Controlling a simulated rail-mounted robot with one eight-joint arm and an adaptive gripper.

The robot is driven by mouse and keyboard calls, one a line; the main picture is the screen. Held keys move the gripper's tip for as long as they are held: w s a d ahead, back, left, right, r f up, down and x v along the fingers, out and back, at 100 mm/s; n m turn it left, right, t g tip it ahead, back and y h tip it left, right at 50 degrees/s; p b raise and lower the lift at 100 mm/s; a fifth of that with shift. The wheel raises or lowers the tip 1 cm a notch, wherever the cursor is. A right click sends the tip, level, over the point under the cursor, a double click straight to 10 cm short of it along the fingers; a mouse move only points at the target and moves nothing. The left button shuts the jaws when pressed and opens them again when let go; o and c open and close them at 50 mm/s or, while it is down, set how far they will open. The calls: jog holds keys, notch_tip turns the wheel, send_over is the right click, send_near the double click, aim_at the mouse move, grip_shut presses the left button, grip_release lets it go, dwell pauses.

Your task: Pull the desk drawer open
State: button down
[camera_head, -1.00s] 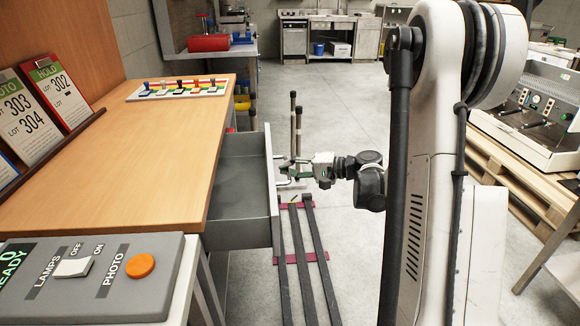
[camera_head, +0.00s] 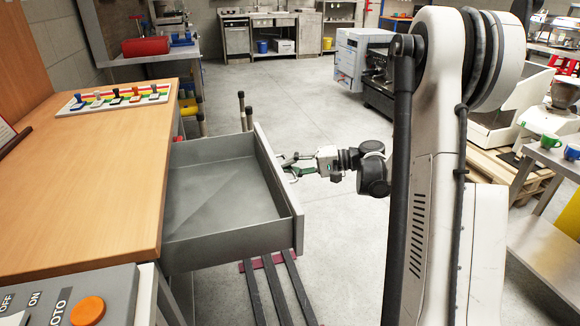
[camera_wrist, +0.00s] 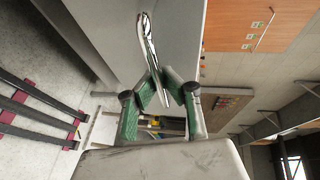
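The grey desk drawer (camera_head: 215,200) stands well out from under the wooden desk top (camera_head: 110,175). Its inside is in view and looks empty. My gripper (camera_head: 288,165) is at the outer side of the drawer front (camera_head: 277,180). In the wrist view, the chrome bar handle (camera_wrist: 152,50) runs between the green-sided fingers of my gripper (camera_wrist: 168,88). The fingertips close in on the handle from both sides near its end. The handle itself is too small to make out in the head view.
A stamp rack (camera_head: 115,98) sits on the desk top, with a control box (camera_head: 75,300) at its near end. Dark rails (camera_head: 275,290) lie on the floor below the drawer. Open floor (camera_head: 290,100) lies beyond. A side table (camera_head: 550,250) stands at the right.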

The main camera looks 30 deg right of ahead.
jog(key=c, duration=2.4)
grip_release()
jog(key=o, duration=0.6)
jog(key=v, duration=1.2)
